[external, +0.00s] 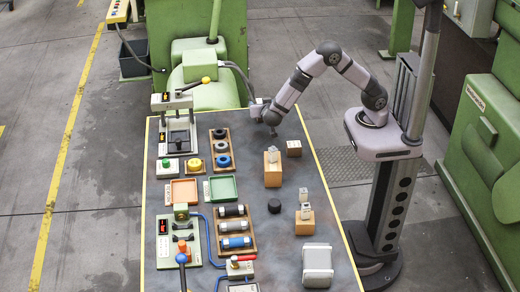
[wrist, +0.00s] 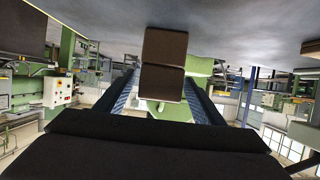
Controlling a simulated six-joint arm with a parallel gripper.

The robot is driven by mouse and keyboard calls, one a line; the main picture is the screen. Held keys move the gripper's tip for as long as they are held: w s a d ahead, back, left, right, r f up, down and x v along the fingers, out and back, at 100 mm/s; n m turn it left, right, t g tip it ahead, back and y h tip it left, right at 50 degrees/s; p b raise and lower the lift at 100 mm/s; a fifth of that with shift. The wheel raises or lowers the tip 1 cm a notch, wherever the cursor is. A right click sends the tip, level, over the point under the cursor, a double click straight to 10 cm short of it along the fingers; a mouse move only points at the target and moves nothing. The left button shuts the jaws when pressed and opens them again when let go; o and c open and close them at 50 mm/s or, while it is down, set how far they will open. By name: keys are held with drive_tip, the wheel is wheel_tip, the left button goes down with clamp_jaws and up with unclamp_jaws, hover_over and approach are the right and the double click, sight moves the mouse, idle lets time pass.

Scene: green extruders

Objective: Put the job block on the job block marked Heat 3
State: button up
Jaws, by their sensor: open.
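Wooden job blocks stand on the right half of the table in the external view. One tall block (external: 273,177) carries a small pale piece (external: 273,156) on top. A small low block (external: 294,150) stands behind and to its right. Another block (external: 305,227) nearer the camera has pale pieces (external: 304,198) at its top. No marking such as Heat 3 is legible.
A dark disc (external: 274,206) and a pale grey box (external: 317,265) stand on the right half. Trays (external: 223,188), a rack of cylinders (external: 235,228), a rack of rings (external: 221,148) and control fixtures fill the left. The far right surface is mostly clear.

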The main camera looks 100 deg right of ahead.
drive_tip(key=shift+r, duration=0.25)
drive_tip(key=b+v, duration=0.2)
drive_tip(key=v, duration=1)
drive_tip(key=shift+b, duration=0.35)
drive_tip(key=shift+f, duration=0.15)
drive_tip(key=s+n+g+y+p, duration=0.2)
drive_tip(key=s+n+y+p, duration=0.5)
drive_tip(key=s, duration=0.4)
drive_tip(key=s+a+r+n+t+y+p, duration=0.1)
drive_tip(key=s+a+n+t+y+p, duration=0.1)
drive_tip(key=s+a+n+y+p, duration=0.4)
drive_tip(key=s+n, duration=0.1)
drive_tip(key=n, duration=0.4)
drive_tip(key=shift+s+r, duration=0.25)
